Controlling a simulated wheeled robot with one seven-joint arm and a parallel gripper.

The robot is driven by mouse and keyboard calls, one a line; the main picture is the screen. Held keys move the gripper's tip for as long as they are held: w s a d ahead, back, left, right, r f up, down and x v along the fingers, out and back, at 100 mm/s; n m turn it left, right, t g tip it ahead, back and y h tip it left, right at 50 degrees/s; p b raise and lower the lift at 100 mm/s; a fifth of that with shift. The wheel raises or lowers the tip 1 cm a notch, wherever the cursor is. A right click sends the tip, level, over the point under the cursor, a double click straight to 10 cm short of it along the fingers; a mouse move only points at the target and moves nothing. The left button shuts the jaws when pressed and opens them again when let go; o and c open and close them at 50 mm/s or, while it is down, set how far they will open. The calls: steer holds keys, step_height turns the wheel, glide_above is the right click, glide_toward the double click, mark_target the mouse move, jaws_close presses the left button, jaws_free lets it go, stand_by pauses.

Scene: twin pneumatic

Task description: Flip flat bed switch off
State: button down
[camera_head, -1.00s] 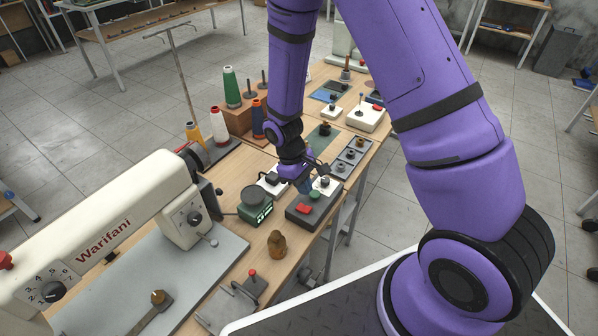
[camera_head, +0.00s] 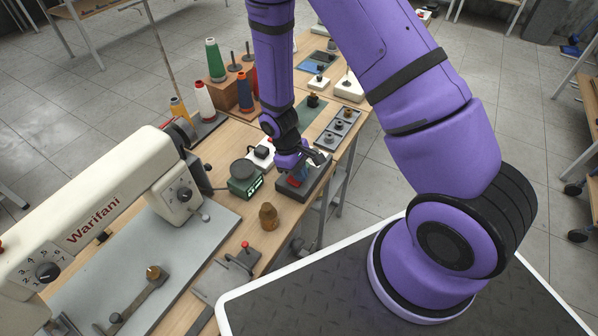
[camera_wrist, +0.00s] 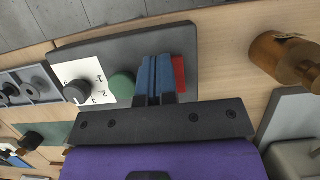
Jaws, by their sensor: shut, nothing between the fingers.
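A dark grey switch box (camera_head: 313,184) lies on the wooden bench below my gripper (camera_head: 298,178). In the wrist view the box (camera_wrist: 205,40) carries a black dial (camera_wrist: 77,92) on a white plate, a round green button (camera_wrist: 122,85) and a red button (camera_wrist: 179,72). My gripper's blue fingers (camera_wrist: 155,65) are together and empty. They lie between the green and red buttons in that view, right beside the red one and partly covering it. I cannot tell whether the fingertips touch it. In the head view my gripper hides most of the buttons.
A brown knob-shaped piece (camera_head: 268,216) and a green device with a round top (camera_head: 243,178) stand near the box. A white sewing machine (camera_head: 110,215) fills the left. A grey tray with round parts (camera_head: 338,130) lies behind. The bench's right edge is close.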

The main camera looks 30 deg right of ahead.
steer(key=shift+a+f, duration=0.1)
steer(key=shift+w+a, duration=0.4)
steer(key=shift+w, duration=0.35)
steer(key=shift+r, duration=0.2)
steer(key=v, duration=1)
steer(key=shift+r, duration=0.35)
